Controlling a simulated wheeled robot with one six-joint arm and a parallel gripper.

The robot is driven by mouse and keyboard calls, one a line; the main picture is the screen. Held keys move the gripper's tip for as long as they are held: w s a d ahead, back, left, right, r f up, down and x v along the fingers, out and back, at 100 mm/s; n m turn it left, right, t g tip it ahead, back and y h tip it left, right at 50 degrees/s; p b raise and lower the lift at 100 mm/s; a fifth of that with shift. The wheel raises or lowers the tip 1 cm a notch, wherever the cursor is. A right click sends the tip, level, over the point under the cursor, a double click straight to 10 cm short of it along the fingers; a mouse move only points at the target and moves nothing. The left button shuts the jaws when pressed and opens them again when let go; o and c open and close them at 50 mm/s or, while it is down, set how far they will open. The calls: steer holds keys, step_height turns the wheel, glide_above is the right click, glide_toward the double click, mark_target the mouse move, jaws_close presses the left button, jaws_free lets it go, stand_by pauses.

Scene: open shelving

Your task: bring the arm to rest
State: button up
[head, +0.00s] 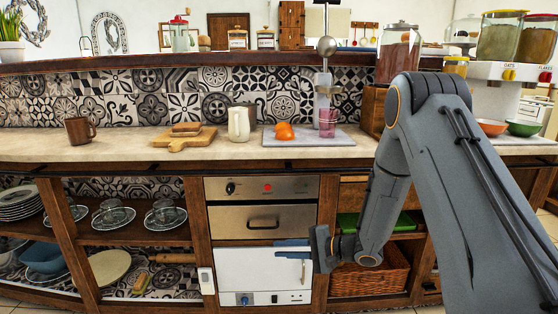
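My arm comes in from the right side of the head view and bends down at its elbow toward the lower middle. My gripper (292,248) is in front of the white appliance (250,275) under the counter, pointing left. Its blue-grey fingers lie against the white front in the picture. They seem to show a gap, but they are too small to tell for certain whether they are open or shut. I see no object held in them. I cannot tell whether the fingers touch the appliance.
The counter (110,145) holds a brown mug (80,131), a wooden board (185,141), a cream cup (239,123) and a grey board (335,138) with orange fruit (284,131). Below are a steel drawer front (262,221), a wicker basket (370,278) and open shelves with dishes (113,216).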

steer(key=w+d+r+n+t+h, duration=0.2)
steer(key=d+r+n+t+h, duration=0.15)
steer(key=d+r+h, duration=0.45)
steer(key=s+r+n+g+h+p, duration=0.15)
steer(key=s+r+n+g, duration=0.3)
steer(key=s, duration=1.45)
steer(key=s+r+n+g+h, duration=0.35)
steer(key=s+r+g, duration=0.2)
steer(key=s, duration=1.35)
steer(key=d+r+m+p, duration=0.3)
steer(key=d+r+p, duration=0.6)
steer(key=p, duration=0.8)
steer(key=shift+d+r+t, duration=0.4)
steer(key=shift+r+t, duration=0.05)
steer(key=shift+r, duration=0.4)
steer(key=shift+o, duration=0.3)
steer(key=shift+w, duration=0.15)
